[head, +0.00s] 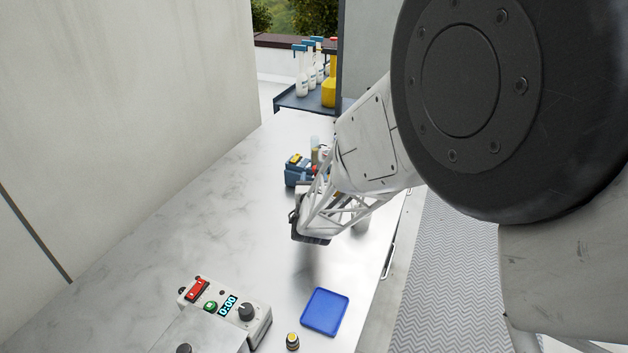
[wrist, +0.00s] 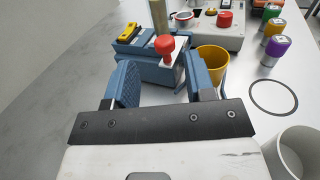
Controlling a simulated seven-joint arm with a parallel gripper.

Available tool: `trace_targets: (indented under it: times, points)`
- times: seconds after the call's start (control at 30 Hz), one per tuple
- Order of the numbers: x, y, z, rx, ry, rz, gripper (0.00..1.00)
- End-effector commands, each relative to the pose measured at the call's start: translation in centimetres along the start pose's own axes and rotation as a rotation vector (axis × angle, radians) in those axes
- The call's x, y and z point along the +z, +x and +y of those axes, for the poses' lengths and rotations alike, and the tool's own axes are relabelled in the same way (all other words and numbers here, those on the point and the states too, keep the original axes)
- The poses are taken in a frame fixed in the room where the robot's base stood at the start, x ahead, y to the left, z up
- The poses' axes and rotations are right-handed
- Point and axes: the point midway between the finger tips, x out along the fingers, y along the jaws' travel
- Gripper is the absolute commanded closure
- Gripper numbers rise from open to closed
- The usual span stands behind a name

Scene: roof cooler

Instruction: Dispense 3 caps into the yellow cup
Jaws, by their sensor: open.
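The yellow cup (wrist: 215,58) stands upright at the right of a blue device in the wrist view, just beyond my right finger. The blue device (wrist: 146,68) has a red round knob (wrist: 166,45) facing me and a yellow part on top. It also shows in the head view (head: 293,178), partly behind my arm. My gripper (wrist: 160,75) is open and empty, its two blue fingers spread in front of the device. The red knob appears between the fingers; whether they touch the device cannot be told. No loose caps can be made out, and the cup's inside is only partly visible.
A box with a red button (wrist: 225,18) stands behind. Coloured cans (wrist: 272,52) stand at the right, near a black ring (wrist: 274,108) and a white cup (wrist: 297,152). A timer box (head: 258,325) and blue tray (head: 325,312) lie in front. The left counter is clear.

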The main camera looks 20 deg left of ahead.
Motion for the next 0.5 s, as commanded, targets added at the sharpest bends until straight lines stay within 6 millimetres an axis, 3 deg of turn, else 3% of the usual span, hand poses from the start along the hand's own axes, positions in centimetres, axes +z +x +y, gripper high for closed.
trace_targets:
  times: [0.17, 0.27, 0.5]
  points:
    - [0.0, 0.0, 0.0, 0.0, 0.0, 0.0, 0.52]
    - [0.03, 0.04, 0.02, -0.002, 0.0, -0.001, 0.65]
    - [0.38, 0.76, 0.29, -0.064, 0.009, -0.021, 0.65]
